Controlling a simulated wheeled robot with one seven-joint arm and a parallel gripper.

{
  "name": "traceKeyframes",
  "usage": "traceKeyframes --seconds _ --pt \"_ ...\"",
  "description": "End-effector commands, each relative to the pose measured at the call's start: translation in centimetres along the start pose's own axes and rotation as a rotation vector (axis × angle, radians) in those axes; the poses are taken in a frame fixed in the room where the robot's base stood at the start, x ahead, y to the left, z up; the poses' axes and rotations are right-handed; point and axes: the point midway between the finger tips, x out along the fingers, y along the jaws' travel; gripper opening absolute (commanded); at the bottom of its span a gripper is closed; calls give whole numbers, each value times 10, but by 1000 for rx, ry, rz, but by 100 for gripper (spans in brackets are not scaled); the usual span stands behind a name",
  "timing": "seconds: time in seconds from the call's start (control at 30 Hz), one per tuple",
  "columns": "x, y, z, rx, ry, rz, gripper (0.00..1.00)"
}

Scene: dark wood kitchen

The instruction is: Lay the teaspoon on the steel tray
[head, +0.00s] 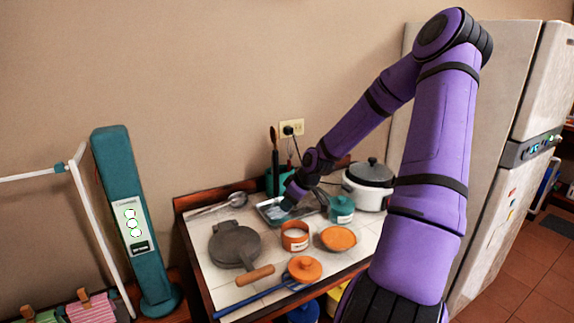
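The steel tray (266,204) lies toward the back of the white tiled counter, a shallow metal rectangle. My purple arm reaches down from the right, and my gripper (287,205) is low at the tray's right part. The gripper is small and partly merges with the things around it, so I cannot tell whether its fingers are open or shut or hold anything. I cannot make out the teaspoon; it may be hidden at the gripper or too small to see.
A ladle (237,200) lies left of the tray.

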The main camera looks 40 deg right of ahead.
Motion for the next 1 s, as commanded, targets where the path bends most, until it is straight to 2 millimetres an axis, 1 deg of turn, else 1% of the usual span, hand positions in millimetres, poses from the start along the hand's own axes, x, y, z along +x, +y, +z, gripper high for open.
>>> traceKeyframes --seconds 0.03,0.17,0.27,0.37,0.5,0.67,0.8,1.0 --pt "-5 -11 -6 -18 -49 9 34" --pt "-20 -36 -15 -27 -160 36 34" --pt "-36 -55 -24 -29 -230 70 34" --pt "-55 -75 -33 -26 -285 112 34" --pt "-86 -103 -46 -11 -336 178 34" --pt "-124 -139 -59 17 -355 253 34" --pt "-159 -173 -66 53 -342 308 34" --pt "-210 -223 -68 116 -281 356 34"
